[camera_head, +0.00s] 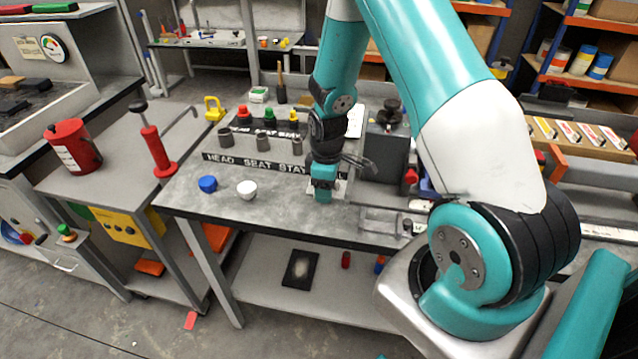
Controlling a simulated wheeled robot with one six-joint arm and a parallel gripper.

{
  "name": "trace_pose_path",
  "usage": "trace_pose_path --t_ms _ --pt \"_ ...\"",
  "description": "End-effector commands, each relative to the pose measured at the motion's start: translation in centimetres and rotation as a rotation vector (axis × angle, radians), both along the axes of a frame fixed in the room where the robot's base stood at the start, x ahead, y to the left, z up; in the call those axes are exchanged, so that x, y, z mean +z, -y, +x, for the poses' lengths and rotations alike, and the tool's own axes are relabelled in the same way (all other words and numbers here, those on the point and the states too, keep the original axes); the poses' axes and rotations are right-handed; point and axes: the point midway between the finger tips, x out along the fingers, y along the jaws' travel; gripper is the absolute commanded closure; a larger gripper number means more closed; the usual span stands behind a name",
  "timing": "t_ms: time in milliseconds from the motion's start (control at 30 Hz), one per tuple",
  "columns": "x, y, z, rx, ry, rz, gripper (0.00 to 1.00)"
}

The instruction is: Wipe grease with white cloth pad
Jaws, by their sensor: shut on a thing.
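My gripper (323,194) points straight down at the front middle of the grey workbench (285,205). It is shut, and its fingers are low over the bench top. A pale edge of what looks like the white cloth pad (341,188) shows beside the fingers; most of it is hidden behind them. I cannot tell whether the pad touches the bench. I cannot make out a clear grease patch; the bench top is mottled grey, and the area under my gripper is hidden.
A blue cap (207,184) and a white cap (246,189) stand left of my gripper. Behind them are grey cups (263,143) and a labelled strip (250,163). A shallow grey tray (382,222) lies to the right. A red pump (157,152) stands on the left bench.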

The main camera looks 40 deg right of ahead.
Motion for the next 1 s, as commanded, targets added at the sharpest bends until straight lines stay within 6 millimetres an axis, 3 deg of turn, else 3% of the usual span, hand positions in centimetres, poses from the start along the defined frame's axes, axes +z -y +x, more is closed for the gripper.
trace_pose_path --t_ms 533,1000 --pt "0.2 1.8 -2.3 -0.002 0.001 -0.001 0.60" --pt "1.0 1.9 -2.4 0.000 0.002 -0.001 0.60"
